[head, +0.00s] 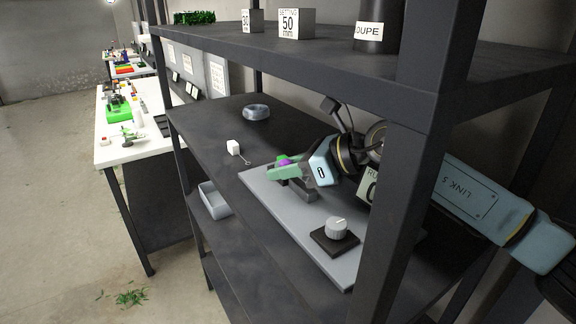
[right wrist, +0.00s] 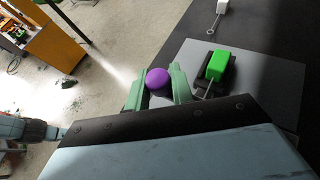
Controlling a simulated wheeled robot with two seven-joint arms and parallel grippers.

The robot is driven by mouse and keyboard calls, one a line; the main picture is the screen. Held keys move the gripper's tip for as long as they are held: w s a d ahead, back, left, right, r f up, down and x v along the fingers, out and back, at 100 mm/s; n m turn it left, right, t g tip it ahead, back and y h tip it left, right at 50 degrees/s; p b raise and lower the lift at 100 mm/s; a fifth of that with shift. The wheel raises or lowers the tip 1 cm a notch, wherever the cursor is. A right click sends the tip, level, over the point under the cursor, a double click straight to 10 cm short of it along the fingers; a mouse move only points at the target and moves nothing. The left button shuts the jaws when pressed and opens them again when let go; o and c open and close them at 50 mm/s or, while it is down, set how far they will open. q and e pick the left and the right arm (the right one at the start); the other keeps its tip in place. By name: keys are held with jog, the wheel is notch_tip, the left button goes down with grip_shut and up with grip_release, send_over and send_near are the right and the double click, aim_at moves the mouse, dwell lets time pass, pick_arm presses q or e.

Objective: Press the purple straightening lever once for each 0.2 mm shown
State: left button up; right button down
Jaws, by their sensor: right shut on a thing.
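The purple lever knob (head: 285,161) is over the grey plate (head: 262,184) on the middle shelf, partly hidden by my right gripper (head: 290,170). In the right wrist view the round purple knob (right wrist: 157,79) sits between the pale green fingertips of my right gripper (right wrist: 157,88), which is shut on it. The lever's shaft is hidden. A pale sign (head: 367,188) with dark print is mostly behind my arm and the rack post, so its number cannot be read. My left gripper is not in view.
A green block on a black base (right wrist: 217,65) is beside the gripper. A white cube (head: 233,148) with a wire loop and a wire coil (head: 257,112) lie on the shelf. A rack post (head: 398,205) stands in front.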

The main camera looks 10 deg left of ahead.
jog(key=shift+s+f, duration=0.1)
jog(key=shift+f, duration=0.8)
jog(key=c, duration=1.2)
grip_release()
jog(key=shift+s, duration=0.15)
jog(key=shift+w, duration=0.2)
jog(key=b+v, duration=0.2)
jog(key=v, duration=1.1)
jog(key=shift+r+b, duration=0.35)
jog(key=shift+r, duration=0.15)
